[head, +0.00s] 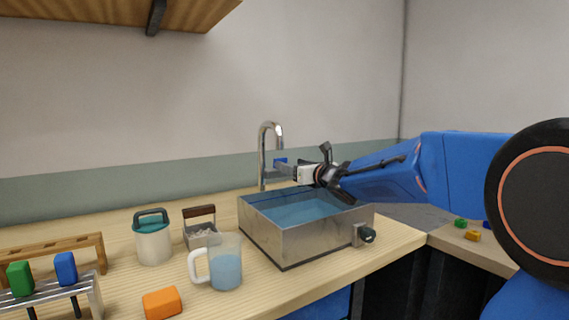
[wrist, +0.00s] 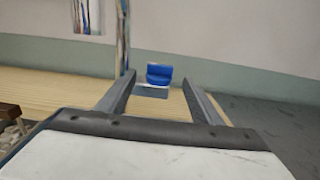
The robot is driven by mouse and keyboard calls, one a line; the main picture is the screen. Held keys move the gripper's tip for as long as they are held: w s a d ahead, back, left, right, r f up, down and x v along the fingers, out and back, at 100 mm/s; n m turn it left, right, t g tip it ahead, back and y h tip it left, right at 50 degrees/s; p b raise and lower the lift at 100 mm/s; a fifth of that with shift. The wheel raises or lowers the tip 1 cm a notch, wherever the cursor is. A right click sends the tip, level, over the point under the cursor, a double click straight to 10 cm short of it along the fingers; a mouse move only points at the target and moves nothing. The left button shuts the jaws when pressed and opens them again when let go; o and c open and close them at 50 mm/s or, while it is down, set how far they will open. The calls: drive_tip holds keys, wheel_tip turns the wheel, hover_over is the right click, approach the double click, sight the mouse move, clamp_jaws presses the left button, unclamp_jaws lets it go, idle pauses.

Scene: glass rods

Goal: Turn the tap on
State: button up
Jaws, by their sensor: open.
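The tap (head: 264,150) is a chrome gooseneck at the back of the metal sink (head: 290,243), which has blue water in it. The tap's blue handle (head: 281,161) sits beside the spout, at its right. In the wrist view the blue handle (wrist: 158,75) lies straight ahead, beyond and between the fingertips, and the chrome pipe (wrist: 122,35) stands left of it. My gripper (head: 281,167) is open, reaching in from the right over the sink. It also shows in the wrist view (wrist: 156,90) with both fingers apart. I cannot tell whether a finger touches the handle.
A measuring jug (head: 226,268) of blue liquid, a teal-lidded canister (head: 153,240), a wooden-handled box (head: 200,230) and an orange block (head: 162,303) stand left of the sink. A knob (head: 367,235) sticks out of the sink's front right. A shelf (head: 100,15) hangs above.

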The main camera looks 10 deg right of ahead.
drive_tip(key=shift+x, duration=2.8)
drive_tip(key=c, duration=1.1)
